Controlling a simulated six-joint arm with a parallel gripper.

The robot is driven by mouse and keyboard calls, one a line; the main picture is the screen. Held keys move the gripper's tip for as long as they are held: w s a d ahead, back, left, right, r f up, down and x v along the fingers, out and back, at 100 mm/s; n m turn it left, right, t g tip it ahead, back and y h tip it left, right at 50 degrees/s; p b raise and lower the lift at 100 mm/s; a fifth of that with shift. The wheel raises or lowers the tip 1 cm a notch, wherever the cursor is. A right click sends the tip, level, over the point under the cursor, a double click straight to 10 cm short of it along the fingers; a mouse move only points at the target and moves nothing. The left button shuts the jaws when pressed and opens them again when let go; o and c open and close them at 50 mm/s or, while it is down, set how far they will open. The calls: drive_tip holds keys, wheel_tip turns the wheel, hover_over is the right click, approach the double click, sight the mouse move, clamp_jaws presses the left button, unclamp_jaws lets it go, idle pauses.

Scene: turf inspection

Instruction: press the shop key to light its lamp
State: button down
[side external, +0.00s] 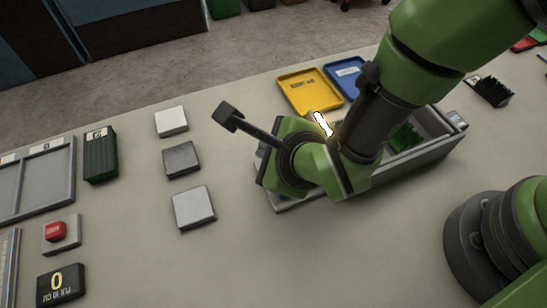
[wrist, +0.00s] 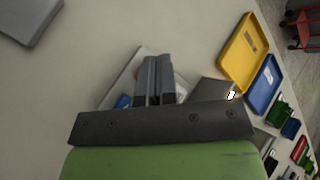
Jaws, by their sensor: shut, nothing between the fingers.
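In the wrist view, my gripper (wrist: 154,82) is shut and empty, its two dark fingers side by side. In the side external view, my wrist hides the fingers and this panel.
A yellow tray (side external: 294,83) and a blue tray (side external: 345,68) lie behind my arm. A long grey box (side external: 425,153) holds green turf. Several square blocks (side external: 193,208) stand to the left.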

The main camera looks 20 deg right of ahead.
drive_tip(key=shift+r, duration=3)
